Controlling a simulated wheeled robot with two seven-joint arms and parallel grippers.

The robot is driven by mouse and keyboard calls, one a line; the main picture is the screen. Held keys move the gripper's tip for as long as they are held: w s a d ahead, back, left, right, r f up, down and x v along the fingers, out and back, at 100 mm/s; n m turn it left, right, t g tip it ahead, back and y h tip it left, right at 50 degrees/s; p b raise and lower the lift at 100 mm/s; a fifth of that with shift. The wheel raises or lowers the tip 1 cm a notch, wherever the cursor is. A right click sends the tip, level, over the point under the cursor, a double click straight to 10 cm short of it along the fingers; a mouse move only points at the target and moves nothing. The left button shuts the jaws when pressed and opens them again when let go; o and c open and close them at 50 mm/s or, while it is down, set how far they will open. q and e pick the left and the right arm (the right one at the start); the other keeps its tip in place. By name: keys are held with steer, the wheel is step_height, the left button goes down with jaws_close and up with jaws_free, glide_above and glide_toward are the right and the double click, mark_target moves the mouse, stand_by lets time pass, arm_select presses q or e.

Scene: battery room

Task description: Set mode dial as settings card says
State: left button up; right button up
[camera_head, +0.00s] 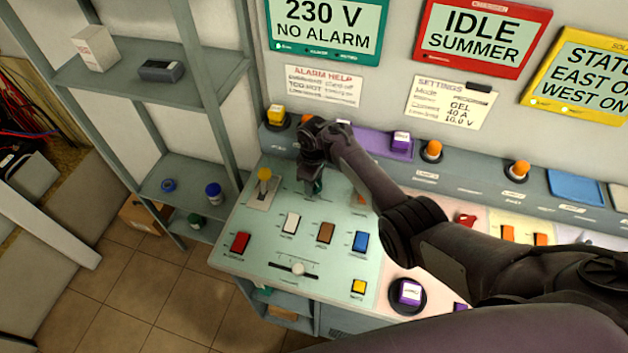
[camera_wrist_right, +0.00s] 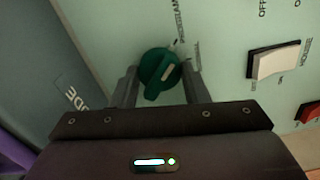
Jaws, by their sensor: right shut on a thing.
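The mode dial (camera_wrist_right: 155,75) is a round green knob with a pale pointer mark, on the pale green panel. The mark slants toward the upper right, near the printed labels; I cannot tell exactly which position it points at. My right gripper (camera_head: 314,186) reaches down to the panel, and in the wrist view its two fingers (camera_wrist_right: 158,88) are shut on either side of the dial. My left gripper is not in view.
Around the dial on the panel are a yellow-knobbed lever (camera_head: 264,174), a white rocker switch (camera_head: 291,222), a red switch (camera_head: 240,242), a brown switch (camera_head: 326,232), a blue switch (camera_head: 361,241) and a slider (camera_head: 298,268). A metal shelf (camera_head: 130,75) stands at left.

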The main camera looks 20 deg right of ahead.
steer(key=o, duration=1)
steer(key=shift+r, duration=0.1)
step_height(320, 180, up, 8)
steer(key=shift+f+b, duration=0.15)
steer(key=shift+b, duration=0.35)
steer(key=shift+w, duration=0.1)
steer(key=shift+f, duration=0.1)
